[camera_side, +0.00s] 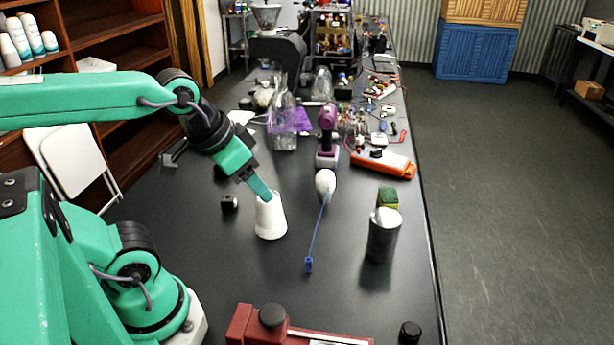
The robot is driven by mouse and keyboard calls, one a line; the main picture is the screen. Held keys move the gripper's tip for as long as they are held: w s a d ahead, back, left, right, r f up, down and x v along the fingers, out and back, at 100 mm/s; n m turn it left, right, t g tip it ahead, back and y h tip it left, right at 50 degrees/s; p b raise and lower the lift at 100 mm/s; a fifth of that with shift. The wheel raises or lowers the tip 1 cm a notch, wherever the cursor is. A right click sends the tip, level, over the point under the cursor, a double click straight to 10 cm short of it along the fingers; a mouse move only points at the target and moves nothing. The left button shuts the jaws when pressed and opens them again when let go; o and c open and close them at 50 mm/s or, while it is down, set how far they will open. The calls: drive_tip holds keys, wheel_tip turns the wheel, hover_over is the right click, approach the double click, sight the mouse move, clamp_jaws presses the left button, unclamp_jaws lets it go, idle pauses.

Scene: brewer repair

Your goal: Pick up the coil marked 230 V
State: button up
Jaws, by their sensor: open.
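My gripper (262,190) is open, and its green fingers point down at the top of a white tapered cup (270,220). The fingertips overlap the cup's rim in this view; I cannot tell whether they are inside it, touching it or in front of it. A small black block (229,203) lies on the table left of the cup, and another small dark piece (221,171) lies farther back. A short black cylinder (409,332) stands at the front right. No 230 V marking is legible on any of them, so I cannot tell which is the coil.
A blue brush-like tool (316,235) with a white rounded end lies right of the cup. A metal can (383,238) and a green-yellow sponge (388,198) stand near the table's right edge. A red vise-like device (290,330) is in front. Clutter fills the table's back.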

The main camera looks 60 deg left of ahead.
drive_tip(key=m+g, duration=0.6)
hover_over(227, 199)
wheel_tip(227, 199, down, 17)
drive_tip(key=shift+d+r, duration=0.15)
drive_tip(key=shift+d, duration=0.2)
drive_tip(key=shift+f, duration=1.3)
drive_tip(key=shift+f, duration=0.1)
drive_tip(key=shift+s+f, duration=0.1)
drive_tip(key=shift+f, duration=2.4)
